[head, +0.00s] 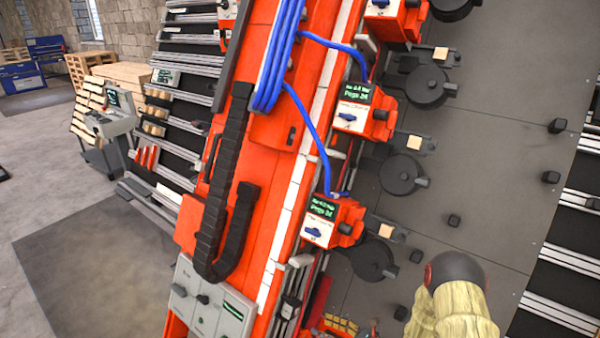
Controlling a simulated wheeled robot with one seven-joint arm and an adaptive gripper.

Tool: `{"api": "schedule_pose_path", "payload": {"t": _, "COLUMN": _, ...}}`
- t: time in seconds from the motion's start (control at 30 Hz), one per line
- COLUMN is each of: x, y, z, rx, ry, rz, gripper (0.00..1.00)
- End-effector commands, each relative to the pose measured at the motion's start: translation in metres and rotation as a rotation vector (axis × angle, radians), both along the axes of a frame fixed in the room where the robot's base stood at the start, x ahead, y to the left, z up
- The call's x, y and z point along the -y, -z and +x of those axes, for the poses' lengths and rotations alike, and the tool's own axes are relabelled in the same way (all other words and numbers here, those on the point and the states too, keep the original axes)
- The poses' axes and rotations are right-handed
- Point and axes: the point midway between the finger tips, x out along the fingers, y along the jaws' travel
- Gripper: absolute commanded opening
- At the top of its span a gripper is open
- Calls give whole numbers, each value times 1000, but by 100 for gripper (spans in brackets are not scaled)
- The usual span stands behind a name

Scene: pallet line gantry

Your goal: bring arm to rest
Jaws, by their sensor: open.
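A pale yellow, sleeve-like part with a dark rounded cap and a red disc (455,290) reaches up from the bottom edge at the lower right. It looks like a piece of my arm, but I cannot be sure. No gripper fingers show in the head view, so my gripper is out of sight. No held object is visible.
A tilted orange gantry beam (265,190) with blue hoses and a black cable chain crosses the middle. Orange units with green displays (360,112) line its right side, above a dark plate (500,150) with round black parts. A control stand (112,115) and open floor lie left.

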Motion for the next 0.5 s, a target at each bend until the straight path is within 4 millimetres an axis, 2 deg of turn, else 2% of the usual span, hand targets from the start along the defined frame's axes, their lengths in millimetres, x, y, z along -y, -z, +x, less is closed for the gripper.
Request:
{"api": "schedule_pose_path", "payload": {"t": 0.13, "x": -20, "y": 18, "z": -47, "rx": 6, "ry": -160, "rz": -79, "gripper": 64}}
{"api": "schedule_pose_path", "payload": {"t": 0.23, "x": -32, "y": 19, "z": -88, "rx": 31, "ry": -311, "rz": -137, "gripper": 64}}
{"api": "schedule_pose_path", "payload": {"t": 0.37, "x": -36, "y": -2, "z": -129, "rx": 118, "ry": -517, "rz": -231, "gripper": 64}}
{"api": "schedule_pose_path", "payload": {"t": 0.5, "x": -31, "y": -36, "z": -167, "rx": 254, "ry": -754, "rz": -356, "gripper": 64}}
